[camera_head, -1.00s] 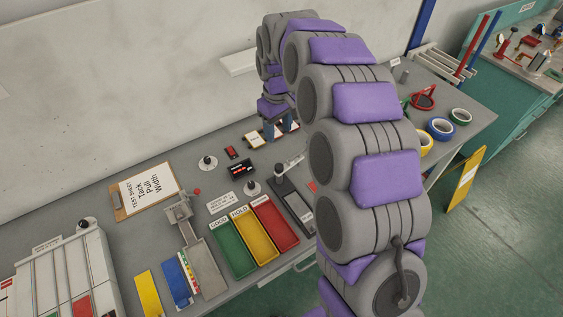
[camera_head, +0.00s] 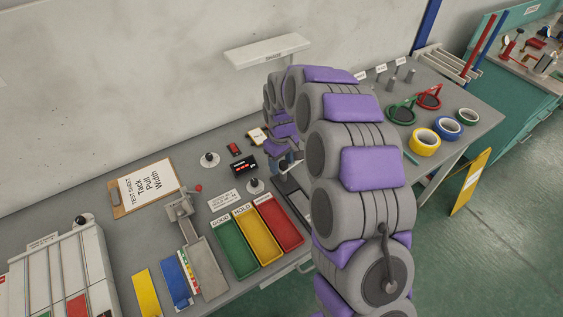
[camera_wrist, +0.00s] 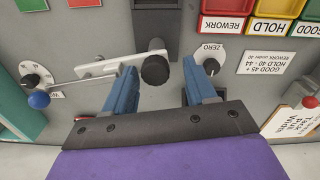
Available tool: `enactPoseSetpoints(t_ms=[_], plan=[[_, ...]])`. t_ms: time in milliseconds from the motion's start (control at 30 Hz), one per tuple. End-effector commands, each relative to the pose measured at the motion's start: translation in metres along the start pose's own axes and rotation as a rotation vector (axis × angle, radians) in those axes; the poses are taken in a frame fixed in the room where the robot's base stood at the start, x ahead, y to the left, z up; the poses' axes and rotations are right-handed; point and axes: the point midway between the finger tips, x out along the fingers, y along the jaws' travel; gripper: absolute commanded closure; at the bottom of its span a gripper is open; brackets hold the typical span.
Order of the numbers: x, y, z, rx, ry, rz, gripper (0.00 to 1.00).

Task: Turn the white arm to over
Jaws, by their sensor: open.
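The white arm (camera_wrist: 104,68) is a pale bar in the wrist view, with a black round knob (camera_wrist: 155,69) at its right end. My gripper (camera_wrist: 160,67) is open, its two blue fingers on either side of the knob. I cannot tell whether either finger touches it. The left finger overlaps part of the bar. In the head view my gripper (camera_head: 290,165) is low behind the red tray, and the white arm is hidden by my arm. The "over" mark cannot be read.
A ZERO dial (camera_wrist: 209,58) lies by my right finger. A blue ball knob (camera_wrist: 39,100) is at the left. Green (camera_head: 238,252), yellow (camera_head: 257,236) and red (camera_head: 278,222) trays stand in front. Tape rolls (camera_head: 425,141) lie to the right.

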Motion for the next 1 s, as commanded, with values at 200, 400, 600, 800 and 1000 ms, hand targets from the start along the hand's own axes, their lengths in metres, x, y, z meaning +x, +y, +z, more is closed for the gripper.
enactPoseSetpoints(t_ms=[200, 400, 600, 800, 1000], plan=[[0.0005, 0.0023, 0.0016, 0.000, 0.004, -0.001, 0.44], [0.0010, 0.0008, 0.0002, 0.001, 0.002, 0.000, 0.56], [0.0010, 0.0001, -0.0004, 0.001, 0.001, 0.000, 0.75], [0.0010, 0.0000, -0.0009, 0.000, 0.002, 0.000, 0.94], [0.0009, 0.0000, -0.0010, 0.001, 0.003, 0.000, 1.00]])
